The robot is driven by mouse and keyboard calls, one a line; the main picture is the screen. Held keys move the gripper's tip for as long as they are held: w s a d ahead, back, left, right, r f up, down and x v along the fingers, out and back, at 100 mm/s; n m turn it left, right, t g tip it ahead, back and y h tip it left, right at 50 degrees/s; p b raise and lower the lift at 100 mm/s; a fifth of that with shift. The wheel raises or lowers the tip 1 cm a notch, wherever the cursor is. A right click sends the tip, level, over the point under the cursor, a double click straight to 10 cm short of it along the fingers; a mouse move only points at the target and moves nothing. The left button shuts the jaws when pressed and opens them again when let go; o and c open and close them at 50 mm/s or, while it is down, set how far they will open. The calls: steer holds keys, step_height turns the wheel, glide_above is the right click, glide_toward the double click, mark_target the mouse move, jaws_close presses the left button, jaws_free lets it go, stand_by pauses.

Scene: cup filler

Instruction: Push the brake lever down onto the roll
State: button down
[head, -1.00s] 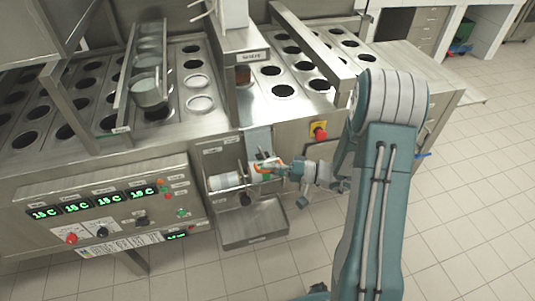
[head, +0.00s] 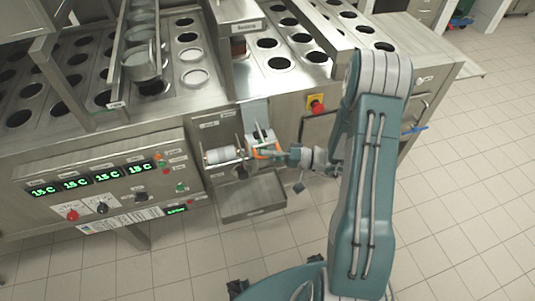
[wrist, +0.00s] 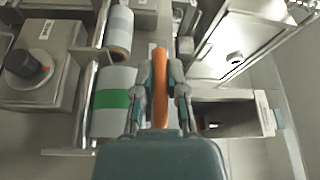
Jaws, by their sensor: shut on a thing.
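The roll (head: 220,155) is a white cylinder on the machine's front, below the worktop. In the wrist view a white roll with a green band (wrist: 112,100) lies left of my gripper. The brake lever (wrist: 160,85) is an orange bar between my two fingers; its orange part also shows in the head view (head: 264,153).
A metal tray (head: 253,197) juts out below the roll. A red button on a yellow plate (head: 316,105) is up and to the right. A control panel (head: 100,190) with green displays is at left. Another white roll (wrist: 119,30) shows in the wrist view.

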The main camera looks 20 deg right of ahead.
steer(key=shift+s+f, duration=0.1)
steer(key=shift+f, duration=0.2)
steer(key=c, duration=0.7)
jaws_free()
steer(key=shift+r, duration=0.1)
steer(key=shift+d, duration=0.15)
steer(key=shift+d, duration=0.3)
steer(key=v, duration=1.1)
steer(key=shift+d, duration=0.15)
